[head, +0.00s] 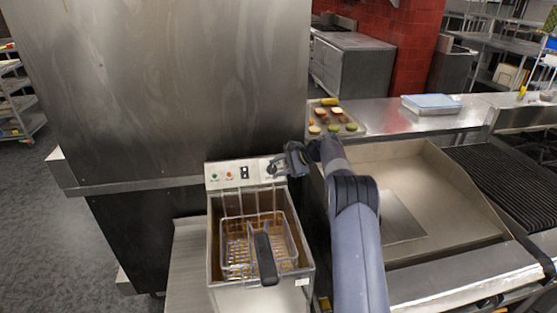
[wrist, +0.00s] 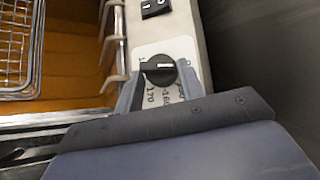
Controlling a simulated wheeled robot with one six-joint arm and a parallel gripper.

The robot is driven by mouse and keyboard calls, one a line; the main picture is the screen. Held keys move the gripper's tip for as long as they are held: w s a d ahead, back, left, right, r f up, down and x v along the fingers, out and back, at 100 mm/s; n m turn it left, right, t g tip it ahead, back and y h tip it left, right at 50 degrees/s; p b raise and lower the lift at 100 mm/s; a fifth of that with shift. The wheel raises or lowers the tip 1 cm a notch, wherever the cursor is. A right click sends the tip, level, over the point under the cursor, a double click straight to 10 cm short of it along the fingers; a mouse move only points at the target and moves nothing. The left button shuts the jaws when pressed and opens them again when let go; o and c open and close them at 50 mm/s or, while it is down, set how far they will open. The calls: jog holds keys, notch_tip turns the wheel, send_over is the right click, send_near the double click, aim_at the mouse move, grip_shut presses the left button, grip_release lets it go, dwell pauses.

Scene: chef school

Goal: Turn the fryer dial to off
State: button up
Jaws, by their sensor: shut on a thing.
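The fryer (head: 215,235) stands in the middle of the head view, with a panel along its back edge. Its dial (wrist: 158,69) is a black round knob with a white mark that points to the right in the wrist view. Temperature numbers are printed on the white plate around the knob; 170 and 160 are partly readable. My gripper (head: 277,168) is at the right end of the panel. In the wrist view its fingers (wrist: 159,78) are on either side of the knob and shut on it. In the head view the dial is mostly hidden behind my gripper.
A wire basket (head: 284,257) with a black handle sits in the fryer's oil. A black rocker switch (wrist: 155,8) is beside the dial on the panel. A steel griddle (head: 440,200) lies to the right. A tall steel cabinet (head: 170,90) stands behind the fryer.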

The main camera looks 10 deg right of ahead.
jog(key=shift+w+r+n+g+h+p, duration=0.15)
jog(key=shift+r+n+g+h+p, duration=0.25)
jog(key=shift+n+p, duration=0.5)
jog(key=shift+g+p, duration=0.3)
jog(key=o, duration=0.9)
jog(key=shift+a+f, duration=0.1)
jog(key=shift+f, duration=0.05)
jog(key=shift+o, duration=0.2)
jog(key=b+v, duration=0.2)
jog(key=v, duration=0.9)
jog(key=shift+a+f, duration=0.15)
jog(key=shift+a, duration=0.05)
jog(key=p+x, duration=0.2)
jog(key=x, duration=0.8)
jog(key=shift+w+a+f, duration=0.15)
jog(key=shift+a+f, duration=0.05)
jog(key=shift+f, duration=0.05)
jog(key=shift+d+f+b, duration=0.1)
jog(key=shift+f+b, duration=0.1)
jog(key=shift+b, duration=0.1)
jog(key=shift+r, duration=0.1)
